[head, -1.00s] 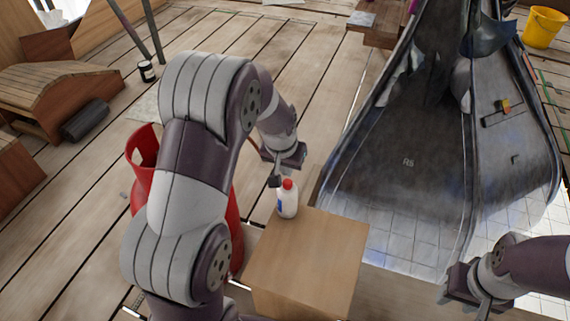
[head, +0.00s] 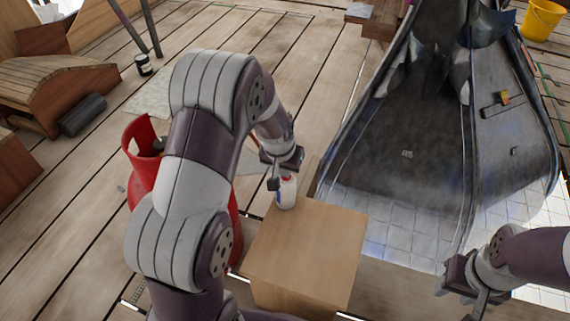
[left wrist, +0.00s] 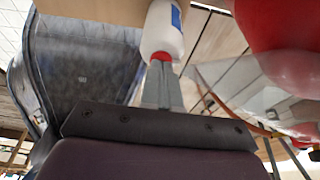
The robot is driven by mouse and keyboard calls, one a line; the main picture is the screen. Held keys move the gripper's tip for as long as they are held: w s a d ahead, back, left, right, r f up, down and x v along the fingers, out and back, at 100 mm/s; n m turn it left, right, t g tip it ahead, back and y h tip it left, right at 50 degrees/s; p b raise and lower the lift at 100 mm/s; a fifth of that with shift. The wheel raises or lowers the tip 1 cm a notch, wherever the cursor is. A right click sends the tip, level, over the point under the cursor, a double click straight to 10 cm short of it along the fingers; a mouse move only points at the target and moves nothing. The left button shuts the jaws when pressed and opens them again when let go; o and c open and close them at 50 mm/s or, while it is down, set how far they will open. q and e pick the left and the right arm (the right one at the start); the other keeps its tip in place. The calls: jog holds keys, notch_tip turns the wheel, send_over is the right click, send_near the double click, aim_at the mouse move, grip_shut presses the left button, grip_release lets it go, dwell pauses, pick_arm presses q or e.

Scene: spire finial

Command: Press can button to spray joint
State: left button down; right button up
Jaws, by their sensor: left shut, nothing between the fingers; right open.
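The white spray can (head: 287,196) with a red top stands upright on the left back corner of a wooden block. In the left wrist view the can (left wrist: 163,32) and its red button (left wrist: 161,57) are at the top centre. My left gripper (head: 274,183) is shut and empty, with its fingertips (left wrist: 161,72) at the red button, seemingly touching it. A pale translucent patch (head: 316,163) shows beside the can top and also in the left wrist view (left wrist: 235,85). My right gripper (head: 463,285) is open and empty at the lower right. I cannot make out which joint is meant.
The wooden block (head: 312,245) bears the can. A red cylinder (head: 141,168) stands left, partly behind my left arm. A large dark metal-clad spire piece (head: 405,135) lies right. A yellow bucket (head: 541,22) stands far right. Plank floor behind the block is mostly clear.

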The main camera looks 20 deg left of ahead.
pick_arm(q)
jog(key=shift+s+f, duration=0.25)
jog(key=shift+f, duration=0.1)
notch_tip(320, 180, up, 5)
jog(key=p, duration=0.5)
jog(key=shift+w+f, duration=0.1)
jog(key=shift+w, duration=0.05)
jog(key=p+v, duration=0.4)
jog(key=v, duration=0.5)
jog(key=shift+r, duration=0.35)
jog(key=s+d+r+m+g, duration=0.1)
jog(key=s+d, duration=0.2)
jog(key=s, duration=0.5)
jog(key=s+d+r+g, duration=0.1)
jog(key=s+d, duration=0.1)
jog(key=s, duration=0.7)
notch_tip(320, 180, up, 35)
jog(key=p, duration=3.7)
jog(key=shift+w+r, duration=0.25)
